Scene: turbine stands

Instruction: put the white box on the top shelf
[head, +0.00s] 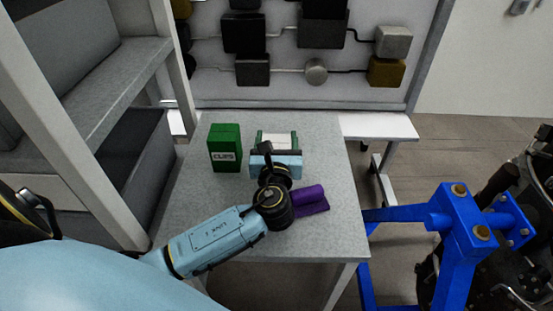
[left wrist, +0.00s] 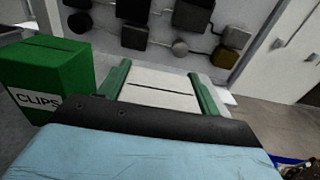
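The white box (head: 276,140) is at the far part of the grey table, with a dark slit in its top. It also shows in the left wrist view (left wrist: 160,88). My left gripper (head: 277,143) reaches to it from the near side. Its green fingers stand on both sides of the box, with no clear gap in the left wrist view; whether they press on it I cannot tell. The box's lower part is hidden by the gripper. A grey shelf unit (head: 115,70) with a white frame stands at the left. My right gripper is not in view.
A green CLIPS box (head: 225,148) stands left of the gripper on the table (head: 195,220). A purple object (head: 311,200) lies right of the wrist. A panel with dark blocks (head: 300,80) stands behind. A blue frame (head: 455,235) is at the right. The table's near left is clear.

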